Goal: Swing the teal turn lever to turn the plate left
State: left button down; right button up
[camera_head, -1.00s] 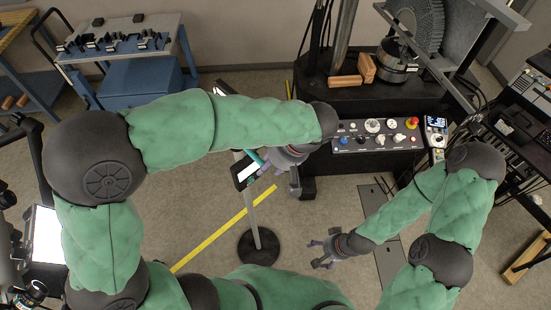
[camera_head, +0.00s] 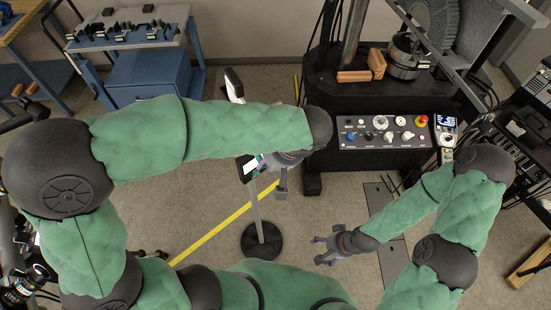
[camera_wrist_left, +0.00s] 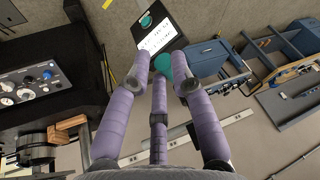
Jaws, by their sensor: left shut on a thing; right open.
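The teal turn lever (camera_wrist_left: 163,64) shows as a round teal end in the left wrist view, between the purple fingers of my left gripper (camera_wrist_left: 163,80), which is shut on it. Beyond it is a black plate (camera_wrist_left: 170,22) with a white printed label and a second teal spot. In the head view the plate (camera_head: 243,170) sits by the post of a stand with a round black base (camera_head: 262,241). My left gripper (camera_head: 264,163) is beside the plate, mostly hidden by my arm, and the lever is barely visible there. My right gripper (camera_head: 325,248) is open and empty above the floor.
A control console (camera_head: 385,132) with knobs and a red button stands right of the left gripper. A blue-legged cart (camera_head: 150,75) with dark parts is at the back left. A yellow floor line (camera_head: 215,233) runs past the stand. Floor between stand and right gripper is clear.

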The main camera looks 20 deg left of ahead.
pick_arm(q)
jog(key=shift+s+a+f+m, duration=0.1)
jog(key=shift+s+a+m, duration=0.5)
jog(key=shift+s+a, duration=0.1)
jog(key=c, duration=1)
grip_release()
jog(key=shift+d, duration=0.1)
jog(key=p+v, duration=0.2)
jog(key=v, duration=0.4)
jog(key=shift+p, duration=0.35)
jog(key=v, duration=1.2)
jog(key=shift+s, duration=0.3)
